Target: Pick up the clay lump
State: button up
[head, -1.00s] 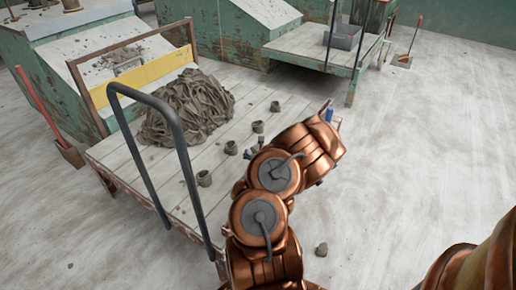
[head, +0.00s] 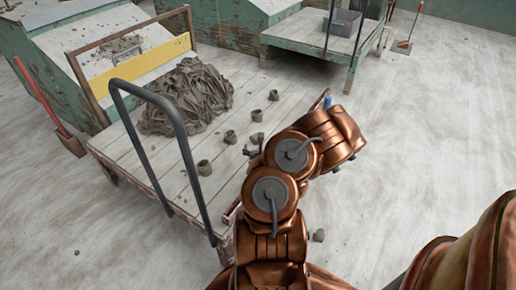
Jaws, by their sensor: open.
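A small grey-brown clay lump (head: 318,235) lies on the floor to the right of my arm, below the cart's near end. Several small clay pieces with hollow-looking tops sit on the cart's planks; one of these clay pieces (head: 204,168) is nearest the dark handle. A large heap of clay strips (head: 187,97) lies toward the back of the cart. My copper arm crosses in front of the cart's right side.
The wooden cart (head: 128,150) has a dark hoop handle (head: 186,150) at its near side. A second cart with a grey bin (head: 342,23) stands at the back. A red-handled shovel (head: 45,103) is at the left. The floor at the right is open.

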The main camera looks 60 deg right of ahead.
aim_at(319, 235)
jog(key=k, duration=1)
